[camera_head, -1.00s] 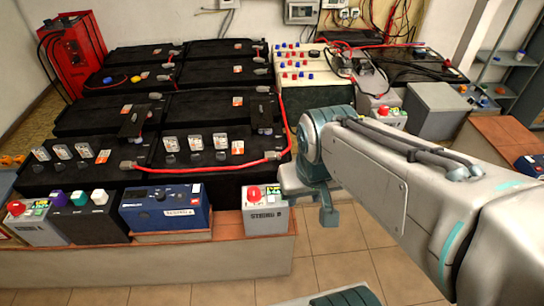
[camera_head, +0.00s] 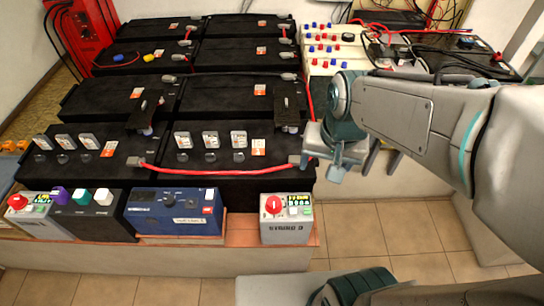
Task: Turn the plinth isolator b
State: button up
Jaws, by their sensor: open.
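The isolator b box (camera_head: 286,228) is a small grey box at the right end of the low plinth. Its red knob (camera_head: 273,205) faces up, with small green displays and pale buttons beside it. The front lettering is partly readable. My gripper (camera_head: 382,162) is up and to the right of this box, apart from it. It is partly hidden by my wrist and forearm, and two dark prongs show below the arm. It is open and nothing shows between the prongs.
A similar box with a red knob (camera_head: 17,202) stands at the plinth's left end. A blue unit (camera_head: 175,212) stands left of isolator b. Black batteries (camera_head: 120,95) and a red cable (camera_head: 215,171) lie behind. Tiled floor (camera_head: 400,235) is clear at right.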

aim_at(274, 202)
jog(key=w+a+f+m+g+b, duration=0.1)
jog(key=w+a+f+m+b, duration=0.1)
jog(key=w+a+f+m, duration=0.45)
jog(key=w+a+f+m+g+b, duration=0.1)
jog(key=a+f+b, duration=0.15)
jog(key=f, duration=0.65)
jog(key=shift+n+h, duration=0.25)
jog(key=shift+h, duration=0.05)
jog(key=f, duration=0.4)
jog(key=f+b, duration=0.1)
jog(key=f, duration=0.3)
jog(key=f+b, duration=0.1)
jog(key=f, duration=0.4)
jog(key=shift+w+a, duration=0.25)
jog(key=shift+a, duration=0.15)
jog(key=c, duration=1)
